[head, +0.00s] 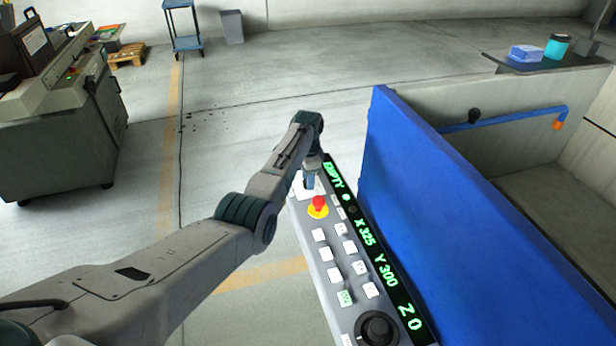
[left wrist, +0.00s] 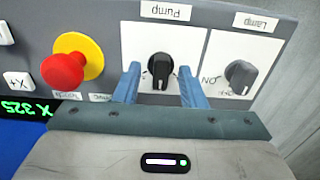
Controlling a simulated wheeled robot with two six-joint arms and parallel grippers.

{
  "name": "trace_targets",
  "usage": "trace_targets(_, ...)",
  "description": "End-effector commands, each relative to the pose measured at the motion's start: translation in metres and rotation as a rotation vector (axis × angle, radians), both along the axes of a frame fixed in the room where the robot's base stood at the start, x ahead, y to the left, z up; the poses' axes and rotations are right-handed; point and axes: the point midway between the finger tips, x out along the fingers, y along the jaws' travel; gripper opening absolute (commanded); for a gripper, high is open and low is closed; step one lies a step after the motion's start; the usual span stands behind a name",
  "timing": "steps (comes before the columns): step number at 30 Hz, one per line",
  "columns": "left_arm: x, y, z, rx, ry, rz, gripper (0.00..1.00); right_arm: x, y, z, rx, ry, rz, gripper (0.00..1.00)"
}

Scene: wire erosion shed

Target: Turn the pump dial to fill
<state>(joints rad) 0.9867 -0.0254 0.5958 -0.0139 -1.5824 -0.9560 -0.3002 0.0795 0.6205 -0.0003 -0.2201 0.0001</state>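The pump dial (left wrist: 160,70) is a black knob on a white plate under the "Pump" label (left wrist: 166,11), which appears upside down in the left wrist view. My left gripper (left wrist: 159,72) has its two blue fingers on either side of the dial, with a gap showing on each side. In the head view the left gripper (head: 310,180) is over the far end of the control panel (head: 327,262) and mostly hides the dial. The panel's display (head: 336,178) reads "EMPTY" in green. My right gripper is not in view.
The lamp dial (left wrist: 240,76) is beside the pump dial. A red emergency button (left wrist: 63,70) on a yellow ring sits on the other side. White keys and a big black knob (head: 376,328) are nearer on the panel. A blue machine wall (head: 440,200) stands right of it.

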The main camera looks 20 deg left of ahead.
Motion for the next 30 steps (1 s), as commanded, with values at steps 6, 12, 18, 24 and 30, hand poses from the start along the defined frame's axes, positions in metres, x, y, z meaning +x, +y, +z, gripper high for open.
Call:
trace_targets(6,0.0,0.0002,-0.0015,0.0,0.0,0.0,0.37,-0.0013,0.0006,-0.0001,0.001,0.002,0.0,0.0)
trace_targets(12,0.0,0.0002,-0.0014,0.0,0.0,0.0,0.1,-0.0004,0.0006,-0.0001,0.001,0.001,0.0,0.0)
trace_targets(18,0.0,0.0002,-0.001,0.0,0.0,0.001,0.0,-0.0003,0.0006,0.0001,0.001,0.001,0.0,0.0)
trace_targets(24,0.0,0.0004,-0.0001,0.001,0.001,0.03,0.0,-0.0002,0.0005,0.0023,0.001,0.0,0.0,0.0)
trace_targets(30,0.0002,0.0004,0.0008,0.001,0.001,0.126,0.0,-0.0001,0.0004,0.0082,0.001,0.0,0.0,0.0)
